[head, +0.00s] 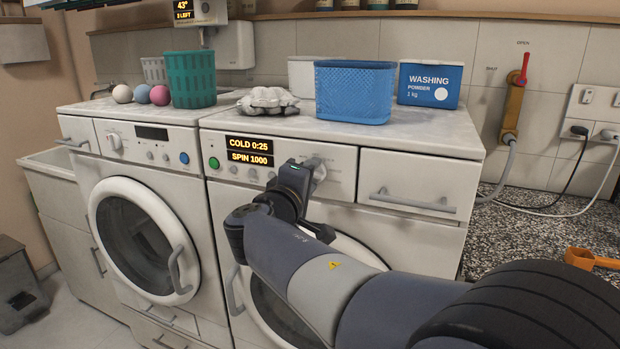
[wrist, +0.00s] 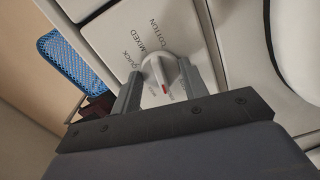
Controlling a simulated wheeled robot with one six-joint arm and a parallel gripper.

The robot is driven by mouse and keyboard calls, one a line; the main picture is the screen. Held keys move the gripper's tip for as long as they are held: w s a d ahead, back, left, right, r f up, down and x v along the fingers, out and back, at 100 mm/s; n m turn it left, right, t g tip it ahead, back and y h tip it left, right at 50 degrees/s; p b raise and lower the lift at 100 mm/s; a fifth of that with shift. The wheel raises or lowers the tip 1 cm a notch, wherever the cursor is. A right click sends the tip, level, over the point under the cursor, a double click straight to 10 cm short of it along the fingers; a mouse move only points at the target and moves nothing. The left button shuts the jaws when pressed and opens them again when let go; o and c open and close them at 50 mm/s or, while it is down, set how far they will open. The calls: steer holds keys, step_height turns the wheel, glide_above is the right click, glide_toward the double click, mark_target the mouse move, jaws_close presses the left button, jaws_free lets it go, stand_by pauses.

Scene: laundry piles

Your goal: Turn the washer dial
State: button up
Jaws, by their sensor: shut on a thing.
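The washer dial (wrist: 158,70) is a round white-grey knob with a raised grip and a red mark, on the right-hand washer (head: 222,215). Printed words QUICK, MIXED and COTTON stand around it; smaller print below is partly hidden. My gripper (wrist: 161,76) is shut on the dial, one finger on each side of its grip. The red mark lies on the side towards my gripper, away from those three words. In the head view my gripper (head: 308,171) reaches the panel and partly covers the dial. The washer display (head: 249,150) reads COLD 0:25 and SPIN 1000.
A closed drawer (head: 418,191) with a handle is right of the dial. A second washer (head: 135,205) stands left. A green button (head: 214,163) is left of the display.

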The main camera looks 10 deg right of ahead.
steer(key=o, duration=1)
steer(key=shift+c, duration=0.2)
steer(key=v, duration=1)
steer(key=shift+s+a, duration=0.25)
steer(key=shift+s, duration=0.05)
steer(key=shift+w+d, duration=0.1)
steer(key=x, duration=1)
steer(key=shift+w+d, duration=0.15)
steer(key=shift+w, duration=0.1)
steer(key=shift+s, duration=0.1)
